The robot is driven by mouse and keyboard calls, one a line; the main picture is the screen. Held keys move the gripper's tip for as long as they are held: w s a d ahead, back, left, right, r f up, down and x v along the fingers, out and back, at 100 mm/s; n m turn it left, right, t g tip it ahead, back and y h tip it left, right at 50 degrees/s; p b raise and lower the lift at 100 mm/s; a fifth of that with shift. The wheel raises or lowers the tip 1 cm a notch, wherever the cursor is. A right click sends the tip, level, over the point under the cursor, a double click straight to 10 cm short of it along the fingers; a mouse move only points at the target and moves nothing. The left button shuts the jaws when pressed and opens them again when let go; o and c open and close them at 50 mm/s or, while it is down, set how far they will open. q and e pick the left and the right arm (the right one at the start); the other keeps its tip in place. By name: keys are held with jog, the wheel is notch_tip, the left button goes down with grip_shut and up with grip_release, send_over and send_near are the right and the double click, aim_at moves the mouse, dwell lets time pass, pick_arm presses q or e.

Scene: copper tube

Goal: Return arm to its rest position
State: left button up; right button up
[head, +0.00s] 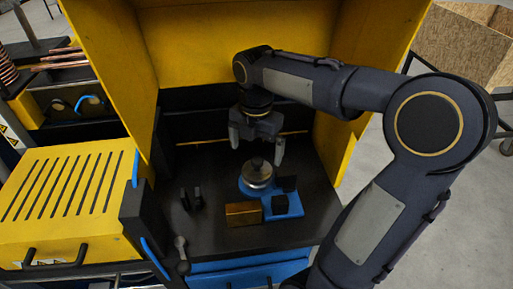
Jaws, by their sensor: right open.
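My right arm comes in from the right and reaches over the dark work surface (215,225) inside the yellow enclosure. My right gripper (257,148) points down with its fingers apart and nothing visible between them. It is above and slightly behind a blue fixture (283,214) carrying a round metal disc (257,174) with a dark knob. The gap between fingertips and disc is hard to judge. A thin copper-coloured rod (205,141) runs across the back, partly hidden behind the gripper. My left gripper is not in view.
A brass-coloured block (243,214) sits at the fixture's front, and two black upright pieces (191,198) stand left of it. Yellow side walls (345,75) flank the arm. A slotted yellow box (65,200) and copper tubes (62,66) are at left.

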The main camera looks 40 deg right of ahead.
jog(key=s+a+f+m+t+y, duration=0.2)
jog(key=s+a+m, duration=0.3)
jog(key=m, duration=0.7)
jog(key=s+a+f+m+t+y, duration=0.1)
jog(key=s+a+f+m+t, duration=0.1)
jog(key=s+a+m, duration=0.4)
jog(key=s+m+t, duration=0.1)
jog(key=s+m, duration=0.2)
jog(key=m, duration=0.3)
jog(key=shift+s+m+t+y, duration=0.25)
jog(key=shift+m+t+y, duration=0.05)
jog(key=shift+y, duration=0.1)
